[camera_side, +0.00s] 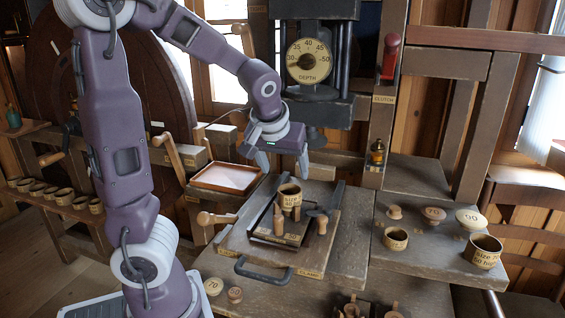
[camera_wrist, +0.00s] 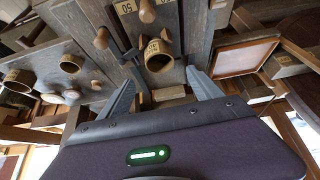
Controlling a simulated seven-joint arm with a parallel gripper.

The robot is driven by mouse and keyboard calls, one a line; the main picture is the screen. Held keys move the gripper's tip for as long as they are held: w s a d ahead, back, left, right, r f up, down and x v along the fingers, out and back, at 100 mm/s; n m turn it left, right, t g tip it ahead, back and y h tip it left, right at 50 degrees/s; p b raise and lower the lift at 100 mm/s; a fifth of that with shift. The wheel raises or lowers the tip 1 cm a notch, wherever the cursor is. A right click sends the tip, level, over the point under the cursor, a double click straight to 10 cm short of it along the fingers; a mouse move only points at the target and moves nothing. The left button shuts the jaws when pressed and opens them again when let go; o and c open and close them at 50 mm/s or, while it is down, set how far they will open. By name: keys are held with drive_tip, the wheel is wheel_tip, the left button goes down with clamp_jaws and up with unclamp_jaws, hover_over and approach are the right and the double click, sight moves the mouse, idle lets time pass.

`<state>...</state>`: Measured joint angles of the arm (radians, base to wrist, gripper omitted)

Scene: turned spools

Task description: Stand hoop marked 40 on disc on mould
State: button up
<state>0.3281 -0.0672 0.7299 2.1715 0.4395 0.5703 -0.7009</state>
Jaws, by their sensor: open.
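The hoop marked 40 (camera_side: 290,196) is a light wooden ring with dark lettering. It stands upright at the middle of the mould (camera_side: 262,236), a framed wooden board with pegs. The hoop also shows in the wrist view (camera_wrist: 158,56), its opening facing the camera. I cannot make out a disc under it; the hoop's wall and the pegs hide its foot. My gripper (camera_side: 284,168) is open and empty, above and behind the hoop and apart from it. In the wrist view its two fingers (camera_wrist: 162,84) are spread wide.
Wooden pegs (camera_side: 321,225) rise around the hoop. The right bench holds a small hoop (camera_side: 395,239), a larger hoop (camera_side: 483,252) and knobs, one marked 90 (camera_side: 470,220). A press with a depth dial (camera_side: 309,60) stands behind; an empty tray (camera_side: 226,178) is left.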

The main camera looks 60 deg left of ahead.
drive_tip(key=s+d+r+m+h, duration=0.1)
drive_tip(key=s+d+m+h, duration=0.1)
drive_tip(key=s+d+m, duration=0.2)
drive_tip(key=s+d+r+m+t+h, duration=0.1)
drive_tip(key=s+d+m, duration=0.4)
drive_tip(key=s+d, duration=0.6)
drive_tip(key=d+h, duration=0.1)
drive_tip(key=d, duration=0.2)
drive_tip(key=shift+s+d+r, duration=0.15)
drive_tip(key=shift+d+r, duration=0.15)
drive_tip(key=shift+d, duration=0.1)
